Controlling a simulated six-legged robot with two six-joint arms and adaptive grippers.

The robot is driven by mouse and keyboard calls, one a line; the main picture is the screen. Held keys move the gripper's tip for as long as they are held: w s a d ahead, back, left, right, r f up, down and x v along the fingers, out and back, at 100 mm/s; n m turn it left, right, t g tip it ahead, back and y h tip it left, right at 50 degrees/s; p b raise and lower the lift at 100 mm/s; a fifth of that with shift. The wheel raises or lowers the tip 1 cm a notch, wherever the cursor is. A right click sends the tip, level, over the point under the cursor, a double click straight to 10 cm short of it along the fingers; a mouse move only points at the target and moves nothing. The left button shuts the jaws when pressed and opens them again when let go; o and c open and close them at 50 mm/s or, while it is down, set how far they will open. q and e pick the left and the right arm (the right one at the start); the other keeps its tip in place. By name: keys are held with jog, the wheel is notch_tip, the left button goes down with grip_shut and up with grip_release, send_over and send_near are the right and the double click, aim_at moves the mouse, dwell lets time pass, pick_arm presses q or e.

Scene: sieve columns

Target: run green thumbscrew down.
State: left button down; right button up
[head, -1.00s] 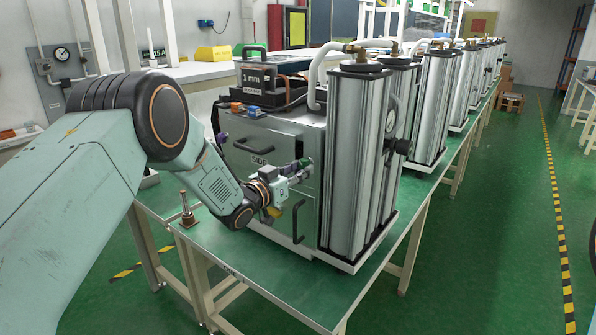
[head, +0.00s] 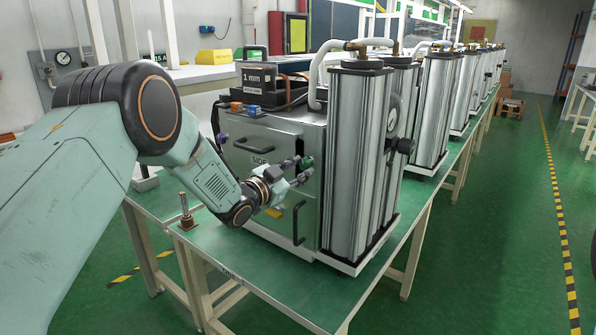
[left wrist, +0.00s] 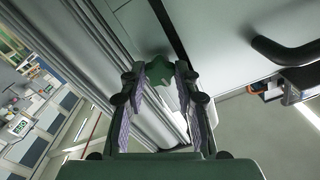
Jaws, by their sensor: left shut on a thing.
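The green thumbscrew (head: 307,161) is on the front of the grey cabinet (head: 275,140), near its right edge and beside the SIDE label. In the left wrist view the green, lobed knob of the thumbscrew (left wrist: 160,72) sits between the fingertips. My left gripper (head: 304,168) reaches in from the left, its fingers pointing at the cabinet front. In the left wrist view my left gripper (left wrist: 161,80) is shut on the thumbscrew, one finger on each side. The screw's shank is hidden. My right gripper is not in view.
Silver columns (head: 357,160) stand right of the cabinet, with more in a row behind. A black handle (head: 300,222) projects below my gripper and another (head: 254,146) above left. A small brass-coloured post (head: 186,212) stands on the green bench (head: 260,268).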

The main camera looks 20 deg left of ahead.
pick_arm(q)
jog(key=c, duration=1)
grip_release()
jog(key=shift+s, duration=0.1)
jog(key=v, duration=1.2)
jog(key=shift+r, duration=0.1)
